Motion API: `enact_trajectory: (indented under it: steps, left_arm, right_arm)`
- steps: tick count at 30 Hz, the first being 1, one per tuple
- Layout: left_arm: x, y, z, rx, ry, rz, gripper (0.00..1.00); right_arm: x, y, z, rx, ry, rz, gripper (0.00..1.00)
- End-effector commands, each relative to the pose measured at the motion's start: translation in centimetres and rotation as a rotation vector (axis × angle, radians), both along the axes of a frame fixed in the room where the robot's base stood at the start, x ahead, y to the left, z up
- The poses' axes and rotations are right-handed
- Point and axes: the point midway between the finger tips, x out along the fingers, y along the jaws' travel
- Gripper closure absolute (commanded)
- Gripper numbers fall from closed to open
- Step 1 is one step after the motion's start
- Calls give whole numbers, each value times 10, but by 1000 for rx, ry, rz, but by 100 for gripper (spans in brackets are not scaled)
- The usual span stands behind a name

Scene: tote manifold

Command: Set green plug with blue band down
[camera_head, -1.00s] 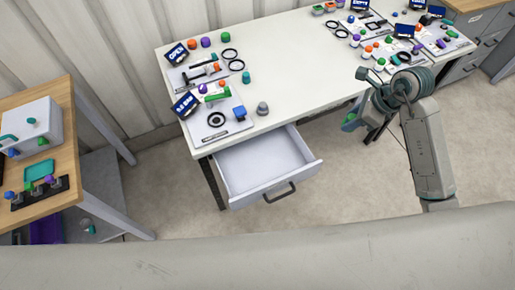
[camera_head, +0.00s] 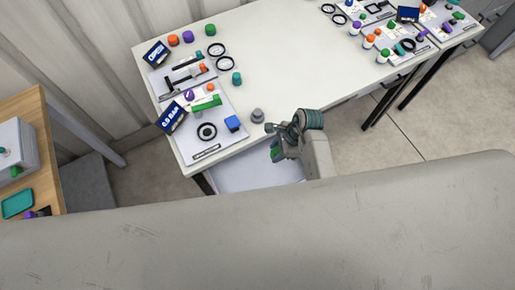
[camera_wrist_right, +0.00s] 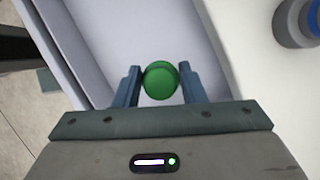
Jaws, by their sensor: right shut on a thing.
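My right gripper (camera_head: 277,142) is shut on a green plug. In the right wrist view the plug's round green top (camera_wrist_right: 160,80) sits between the two blue-grey fingers (camera_wrist_right: 160,88). Its lower part and any blue band are hidden. My left gripper is not in view.
A grey plug (camera_head: 258,116) stands on the table close to the gripper; its blue band shows in the right wrist view (camera_wrist_right: 312,20). A teal-green plug (camera_head: 237,78) stands farther back. The table's middle is clear.

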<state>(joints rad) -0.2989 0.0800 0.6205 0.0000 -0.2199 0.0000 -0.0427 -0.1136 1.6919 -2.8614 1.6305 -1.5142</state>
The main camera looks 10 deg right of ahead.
Motion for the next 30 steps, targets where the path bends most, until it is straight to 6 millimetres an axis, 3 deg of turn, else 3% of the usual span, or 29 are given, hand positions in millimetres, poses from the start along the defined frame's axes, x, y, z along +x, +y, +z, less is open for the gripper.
enact_trajectory:
  steps: [12,21,25,30]
  left_arm:
    - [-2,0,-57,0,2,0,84]
    - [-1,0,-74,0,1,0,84]
    - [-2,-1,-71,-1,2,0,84]
    - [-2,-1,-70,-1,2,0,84]
  right_arm:
    - [-1,0,-58,0,1,-1,86]
    - [-2,0,-80,-1,3,-1,86]
    - [-2,0,-96,-1,4,-2,86]
    - [-1,0,-98,0,2,-1,86]
